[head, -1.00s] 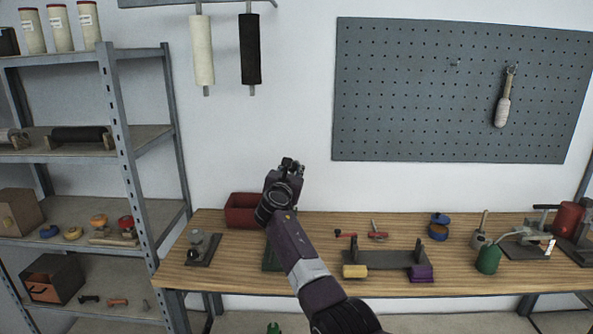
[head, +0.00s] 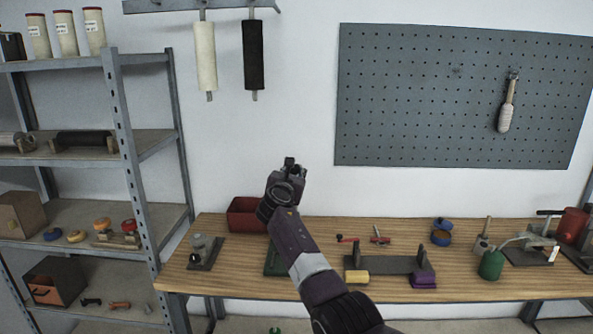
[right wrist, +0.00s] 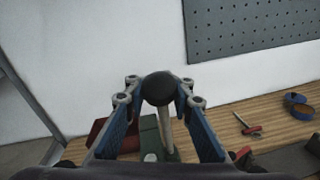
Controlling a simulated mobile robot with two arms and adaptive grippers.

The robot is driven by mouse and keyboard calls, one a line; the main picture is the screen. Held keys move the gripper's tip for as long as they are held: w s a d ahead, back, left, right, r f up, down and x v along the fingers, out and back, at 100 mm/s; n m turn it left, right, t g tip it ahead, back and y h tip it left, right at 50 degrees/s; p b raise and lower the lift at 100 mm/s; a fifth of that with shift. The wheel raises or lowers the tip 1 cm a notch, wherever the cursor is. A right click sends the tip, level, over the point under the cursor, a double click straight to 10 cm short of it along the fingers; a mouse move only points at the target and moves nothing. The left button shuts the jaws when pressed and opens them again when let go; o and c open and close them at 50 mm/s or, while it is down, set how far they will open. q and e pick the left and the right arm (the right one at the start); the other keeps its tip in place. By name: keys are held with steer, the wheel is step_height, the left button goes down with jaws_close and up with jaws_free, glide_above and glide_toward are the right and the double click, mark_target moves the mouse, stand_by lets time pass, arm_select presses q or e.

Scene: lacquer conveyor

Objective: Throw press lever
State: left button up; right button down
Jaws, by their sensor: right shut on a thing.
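The press lever shows in the right wrist view as a black ball knob (right wrist: 158,88) on a pale metal shaft (right wrist: 167,130). The shaft rises from a green press base (right wrist: 152,138), which also shows in the head view (head: 273,268), partly hidden behind my right arm. My right gripper (head: 289,168) is above the base and shut on the lever near its knob; its blue-padded fingers stand on both sides of the knob in the right wrist view. The head view hides the lever behind the gripper. My left gripper is not in view.
A red bin (head: 240,216) stands behind the press, and a small grey device (head: 204,250) sits to its left. A dark stand (head: 385,264) with yellow and purple blocks is to the right. A metal shelf (head: 122,130) stands left of the table.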

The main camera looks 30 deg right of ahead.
steer(key=shift+a+f, duration=0.15)
steer(key=shift+f, duration=0.2)
steer(key=c, duration=2.2)
jaws_free()
steer(key=shift+c, duration=0.2)
steer(key=o, duration=0.6)
steer(key=shift+w, duration=0.35)
steer(key=shift+s+r, duration=0.2)
steer(key=shift+s, duration=0.1)
steer(key=shift+v, duration=5.9)
steer(key=shift+w+a+f, duration=0.1)
steer(key=shift+w, duration=0.05)
steer(key=shift+c, duration=0.4)
